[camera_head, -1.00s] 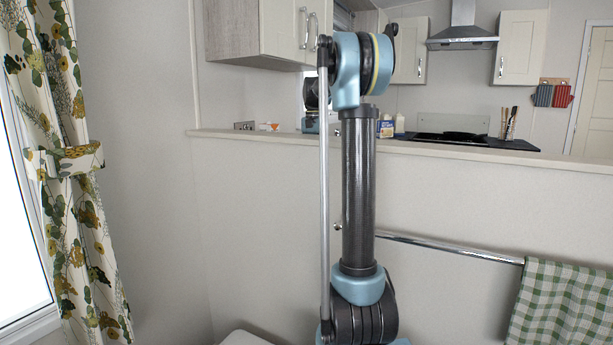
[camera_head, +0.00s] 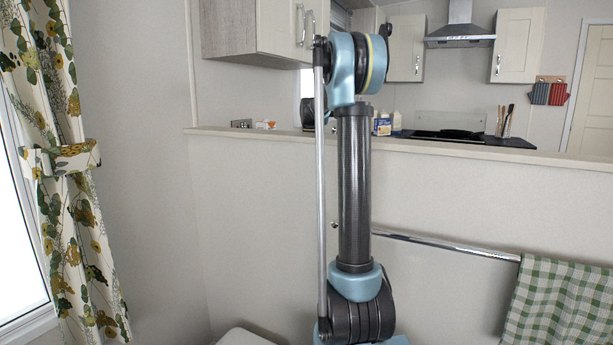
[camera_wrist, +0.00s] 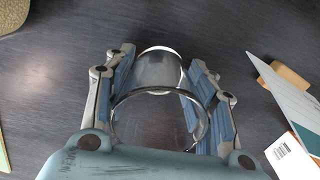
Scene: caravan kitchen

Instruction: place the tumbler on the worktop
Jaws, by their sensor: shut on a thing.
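The tumbler (camera_wrist: 160,110) is clear glass and sits between the two fingers of my gripper (camera_wrist: 161,68) in the wrist view. The blue finger pads close on its sides, and its round rim faces the camera. Its far end shows a bright ring against the dark worktop (camera_wrist: 50,85). I cannot tell whether the glass touches the worktop or hangs just above it. In the head view the dark worktop (camera_head: 512,143) shows behind the half wall; gripper and tumbler are hidden there.
In the wrist view a barcoded box (camera_wrist: 292,152), a pale panel (camera_wrist: 285,100) and a tan block (camera_wrist: 291,75) lie close on the right. A pale rounded thing (camera_wrist: 10,14) is at upper left. The half wall (camera_head: 470,165) stands before the kitchen; wall cupboards (camera_head: 255,30) hang above.

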